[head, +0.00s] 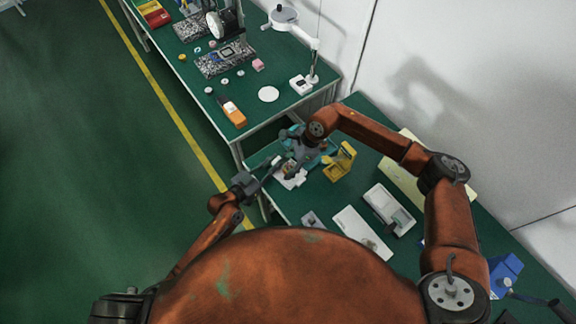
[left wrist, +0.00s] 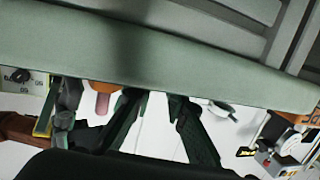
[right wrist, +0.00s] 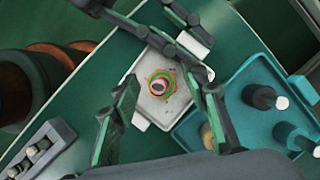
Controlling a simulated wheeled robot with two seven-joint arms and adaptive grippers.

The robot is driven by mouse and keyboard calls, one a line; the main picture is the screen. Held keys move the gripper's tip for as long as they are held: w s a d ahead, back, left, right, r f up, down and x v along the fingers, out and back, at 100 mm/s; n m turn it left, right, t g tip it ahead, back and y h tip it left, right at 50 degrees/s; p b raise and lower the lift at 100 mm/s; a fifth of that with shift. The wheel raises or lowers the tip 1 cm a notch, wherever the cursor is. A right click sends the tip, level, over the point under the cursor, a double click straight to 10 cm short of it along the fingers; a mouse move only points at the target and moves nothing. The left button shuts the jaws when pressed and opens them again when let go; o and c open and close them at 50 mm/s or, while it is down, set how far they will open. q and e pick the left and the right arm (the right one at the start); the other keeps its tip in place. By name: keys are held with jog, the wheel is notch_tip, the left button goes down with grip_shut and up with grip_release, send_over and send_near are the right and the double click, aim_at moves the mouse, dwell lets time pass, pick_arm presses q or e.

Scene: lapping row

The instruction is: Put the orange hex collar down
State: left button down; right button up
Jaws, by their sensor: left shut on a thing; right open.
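In the left wrist view the left fingers (left wrist: 157,97) show, but the collar is not clear.
A teal tray (right wrist: 237,90) with dark-handled pieces lies right of the fixture. A yellow stand (head: 340,160) and white trays (head: 362,232) take up the bench (head: 325,195). Another bench (head: 210,75) with small parts stands behind.

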pick_arm(q)
jog(key=c, duration=1.8)
grip_release()
pick_arm(e)
jog(key=v, duration=1.2)
jog(key=shift+r, duration=0.1)
pick_arm(q)
jog(key=v, duration=1.2)
jog(key=shift+f, duration=0.1)
